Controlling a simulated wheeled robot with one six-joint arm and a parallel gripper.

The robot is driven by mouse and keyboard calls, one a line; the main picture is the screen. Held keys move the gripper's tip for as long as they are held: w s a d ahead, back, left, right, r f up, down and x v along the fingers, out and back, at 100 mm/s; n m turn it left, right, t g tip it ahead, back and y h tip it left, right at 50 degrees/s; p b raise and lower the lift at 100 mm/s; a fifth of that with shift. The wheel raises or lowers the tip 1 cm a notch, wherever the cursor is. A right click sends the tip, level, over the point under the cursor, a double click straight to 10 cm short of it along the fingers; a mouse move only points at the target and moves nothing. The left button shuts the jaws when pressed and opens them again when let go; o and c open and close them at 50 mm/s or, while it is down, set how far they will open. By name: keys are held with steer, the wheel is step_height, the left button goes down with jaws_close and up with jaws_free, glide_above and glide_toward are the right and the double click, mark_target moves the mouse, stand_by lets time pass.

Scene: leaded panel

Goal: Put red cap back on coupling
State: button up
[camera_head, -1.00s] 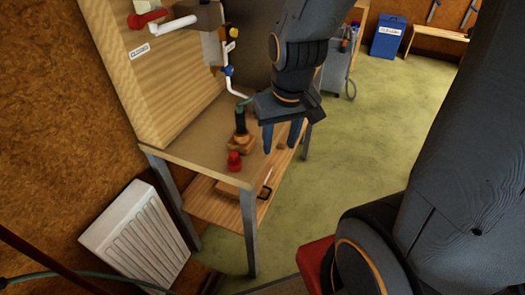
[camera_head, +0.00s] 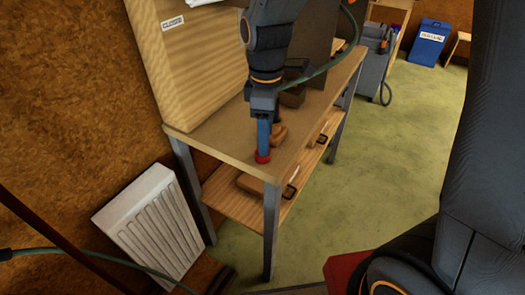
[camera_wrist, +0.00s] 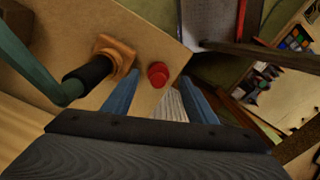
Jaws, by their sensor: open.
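The red cap (camera_head: 262,157) sits on the bench top near its front corner, and in the wrist view the cap (camera_wrist: 158,75) shows between the blue fingertips. My gripper (camera_head: 263,147) points down over the cap. In the wrist view my gripper (camera_wrist: 158,82) is open, with a finger on either side of the cap; I cannot tell how far the tips are above it. The black coupling (camera_wrist: 88,74) stands in a wooden holder (camera_wrist: 117,55) left of the cap, with a green hose (camera_wrist: 38,70) on it. In the head view my arm hides the coupling.
The bench top (camera_head: 215,140) has an upright wooden panel (camera_head: 190,55) at its back and a lower shelf (camera_head: 225,200). A white radiator (camera_head: 150,222) stands at the left. Open floor (camera_head: 415,120) lies to the right.

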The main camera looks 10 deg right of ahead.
steer(key=shift+w+a+f+p, duration=0.15)
steer(key=shift+f+p, duration=0.25)
steer(key=shift+f, duration=0.95)
steer(key=shift+a+f+p, duration=0.15)
steer(key=shift+f+p, duration=0.25)
steer(key=shift+f, duration=0.95)
steer(key=shift+c, duration=0.4)
steer(key=c, duration=1)
